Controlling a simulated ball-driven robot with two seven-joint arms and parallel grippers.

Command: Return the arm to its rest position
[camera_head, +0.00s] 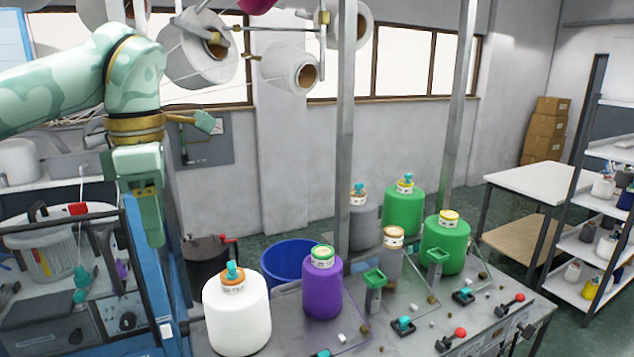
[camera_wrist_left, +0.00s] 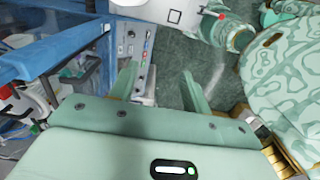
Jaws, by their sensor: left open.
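My left arm comes in from the upper left in the head view, bent down at the wrist. My left gripper (camera_head: 152,238) points down beside the blue-framed machine at the left, above the floor side of the bench. In the left wrist view its two fingers stand apart with nothing between them (camera_wrist_left: 160,85). Beyond the fingers lie a panel with small buttons (camera_wrist_left: 146,62) and dark green floor. My right gripper is in neither view.
A blue-framed machine (camera_head: 150,285) stands close by the left gripper. A blue bin (camera_head: 288,255) is behind. Yarn spools (camera_head: 196,55) hang above. Shelves stand at right.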

